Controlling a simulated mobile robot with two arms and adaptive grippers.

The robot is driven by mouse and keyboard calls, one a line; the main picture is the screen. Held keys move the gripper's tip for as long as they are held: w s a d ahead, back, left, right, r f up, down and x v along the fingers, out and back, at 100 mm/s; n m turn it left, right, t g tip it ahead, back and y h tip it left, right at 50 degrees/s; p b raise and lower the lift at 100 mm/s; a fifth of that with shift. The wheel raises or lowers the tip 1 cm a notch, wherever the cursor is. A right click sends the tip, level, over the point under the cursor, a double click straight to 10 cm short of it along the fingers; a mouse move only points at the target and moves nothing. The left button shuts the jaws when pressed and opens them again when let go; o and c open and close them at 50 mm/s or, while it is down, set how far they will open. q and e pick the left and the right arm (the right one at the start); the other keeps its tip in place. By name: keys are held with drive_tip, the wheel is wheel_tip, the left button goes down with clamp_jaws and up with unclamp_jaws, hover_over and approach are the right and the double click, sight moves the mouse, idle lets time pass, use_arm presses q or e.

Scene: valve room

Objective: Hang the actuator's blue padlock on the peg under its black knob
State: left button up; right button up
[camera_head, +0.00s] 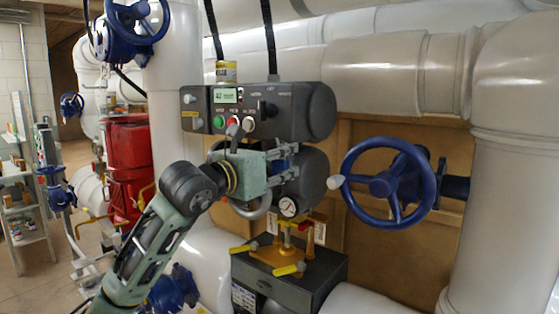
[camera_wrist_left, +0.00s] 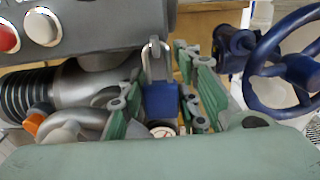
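The blue padlock (camera_wrist_left: 160,99) is upright in the left wrist view, its silver shackle (camera_wrist_left: 157,62) pointing up beside the actuator's grey housing. In the head view this gripper (camera_head: 283,165) is in front of the actuator's lower right part, below the control panel. The actuator (camera_head: 290,110) carries red and white buttons and a dark round knob (camera_head: 270,109). I cannot make out the peg under the knob. My right gripper is in neither view.
A blue handwheel (camera_head: 388,186) stands close to the right of the gripper. A pressure gauge (camera_head: 288,207) and yellow-handled valves (camera_head: 288,269) are below it. A red valve body (camera_head: 127,165) and a white vertical pipe (camera_head: 175,90) stand to the left. Large pipes run behind.

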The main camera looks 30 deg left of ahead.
use_arm(q)
drive_tip(key=o, duration=0.4)
drive_tip(key=shift+w+f, duration=0.15)
drive_tip(key=shift+f, duration=0.05)
drive_tip(key=shift+c, duration=0.2)
drive_tip(key=shift+d, duration=0.1)
